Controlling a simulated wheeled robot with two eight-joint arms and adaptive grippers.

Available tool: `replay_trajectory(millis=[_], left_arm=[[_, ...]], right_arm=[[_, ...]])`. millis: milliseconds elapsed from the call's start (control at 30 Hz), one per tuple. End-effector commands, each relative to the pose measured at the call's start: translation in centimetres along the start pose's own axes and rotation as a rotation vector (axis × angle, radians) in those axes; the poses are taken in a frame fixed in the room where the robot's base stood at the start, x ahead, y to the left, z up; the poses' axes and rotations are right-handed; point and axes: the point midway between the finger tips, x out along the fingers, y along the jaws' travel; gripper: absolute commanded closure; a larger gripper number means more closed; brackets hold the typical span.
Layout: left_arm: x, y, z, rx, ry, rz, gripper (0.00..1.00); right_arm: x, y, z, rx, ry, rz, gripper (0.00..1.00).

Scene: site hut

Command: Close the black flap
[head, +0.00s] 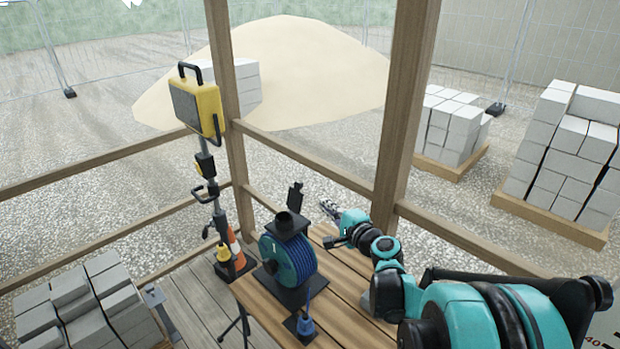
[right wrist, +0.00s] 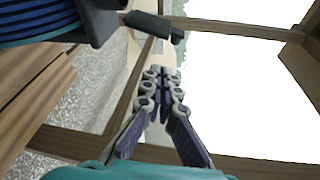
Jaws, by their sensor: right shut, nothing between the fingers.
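The black flap (head: 295,196) stands up, open, at the back of the black top piece (head: 287,224) of a blue cable reel (head: 290,262) on the wooden table. A round black opening shows in that top piece. In the right wrist view the flap (right wrist: 155,25) sticks out from the reel's black part at the upper left, ahead of the fingertips and left of centre. My right gripper (head: 329,209) is shut and empty, to the right of the flap and apart from it. It also shows in the right wrist view (right wrist: 165,78). My left gripper is not in view.
The wooden table (head: 345,305) has bare planks right of the reel. A blue plug (head: 305,326) lies at its front. Wooden posts (head: 402,110) and rails stand close behind. A yellow work light (head: 197,105) stands left, with an orange cone (head: 234,245) near its foot.

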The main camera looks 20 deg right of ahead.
Motion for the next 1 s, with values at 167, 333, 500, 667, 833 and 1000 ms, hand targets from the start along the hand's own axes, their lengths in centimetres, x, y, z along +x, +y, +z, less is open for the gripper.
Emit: replay_trajectory(millis=[167, 333, 500, 667, 833, 1000], left_arm=[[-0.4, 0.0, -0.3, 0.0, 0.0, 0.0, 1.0], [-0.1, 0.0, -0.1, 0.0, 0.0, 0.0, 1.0], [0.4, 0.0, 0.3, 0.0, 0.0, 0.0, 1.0], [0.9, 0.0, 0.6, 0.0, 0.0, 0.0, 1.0], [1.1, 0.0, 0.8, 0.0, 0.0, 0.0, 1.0], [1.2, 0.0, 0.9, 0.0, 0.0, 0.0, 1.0]], right_arm=[[0.6, -1.1, -2.8, 0.104, 0.035, -0.061, 1.0], [2.6, -1.1, -2.9, 0.11, 0.034, -0.064, 1.0], [6.2, -1.2, -3.0, 0.107, 0.033, -0.063, 1.0], [9.6, -1.5, -3.1, 0.108, 0.033, -0.063, 1.0], [9.7, -1.8, -1.2, 0.106, 0.034, -0.063, 1.0], [9.2, -1.9, 0.3, 0.107, 0.034, -0.063, 1.0]])
